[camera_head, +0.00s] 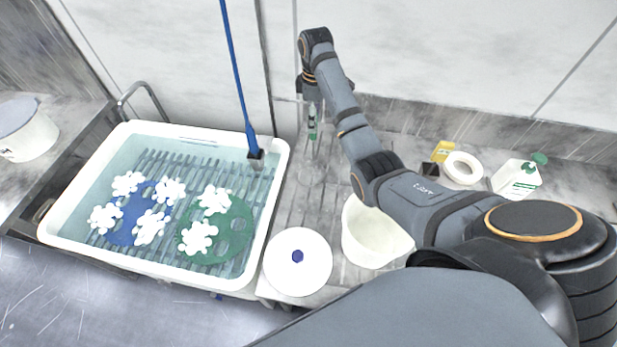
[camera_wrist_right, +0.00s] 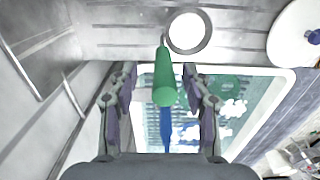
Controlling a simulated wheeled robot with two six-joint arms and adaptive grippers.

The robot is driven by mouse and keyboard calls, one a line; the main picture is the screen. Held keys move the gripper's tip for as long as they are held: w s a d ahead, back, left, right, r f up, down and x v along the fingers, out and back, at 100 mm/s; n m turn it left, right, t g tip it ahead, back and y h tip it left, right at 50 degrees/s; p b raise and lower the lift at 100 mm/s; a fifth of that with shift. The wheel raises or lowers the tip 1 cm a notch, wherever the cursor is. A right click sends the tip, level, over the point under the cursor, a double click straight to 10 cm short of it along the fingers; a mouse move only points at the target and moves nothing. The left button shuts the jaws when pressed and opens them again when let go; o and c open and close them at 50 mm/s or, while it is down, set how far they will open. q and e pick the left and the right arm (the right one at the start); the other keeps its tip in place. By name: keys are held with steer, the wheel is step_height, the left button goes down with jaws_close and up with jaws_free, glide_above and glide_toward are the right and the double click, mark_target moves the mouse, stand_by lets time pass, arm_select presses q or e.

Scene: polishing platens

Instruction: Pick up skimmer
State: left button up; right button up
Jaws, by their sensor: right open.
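My right gripper (camera_head: 313,145) is open and points down beside the tank. A green handle (camera_wrist_right: 164,78) stands between its spread fingers (camera_wrist_right: 163,95) in the right wrist view, with gaps on both sides. A thin end runs from it towards a white-rimmed ring (camera_wrist_right: 187,33); I cannot tell if they join. The green part (camera_head: 312,122) also shows at the gripper in the head view. A blue pole (camera_head: 235,70) with a dark block at its foot reaches down to the tank. I cannot tell for certain which tool is the skimmer. My left gripper is out of view.
The white tank (camera_head: 280,190) of water holds a blue platen (camera_head: 128,230) and a green platen (camera_head: 237,228) with white pieces. A round white lid (camera_head: 298,275) and a white bucket (camera_head: 352,248) stand to its right. A pump bottle (camera_head: 515,180) stands far right. The wall is close behind.

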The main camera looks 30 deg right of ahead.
steer(key=shift+d+f, duration=0.1)
steer(key=shift+f, duration=0.2)
steer(key=f+b, duration=0.2)
steer(key=f, duration=0.1)
steer(key=f+b, duration=0.1)
steer(key=shift+s+a+f+b, duration=0.2)
steer(key=shift+s+f+b, duration=0.05)
steer(key=shift+f+b, duration=0.15)
steer(key=shift+w, duration=0.1)
steer(key=shift+r, duration=0.15)
steer(key=c, duration=0.4)
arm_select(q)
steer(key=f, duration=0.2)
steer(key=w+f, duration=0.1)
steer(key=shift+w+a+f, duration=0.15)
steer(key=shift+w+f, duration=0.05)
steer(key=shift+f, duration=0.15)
arm_select(e)
jaws_close()
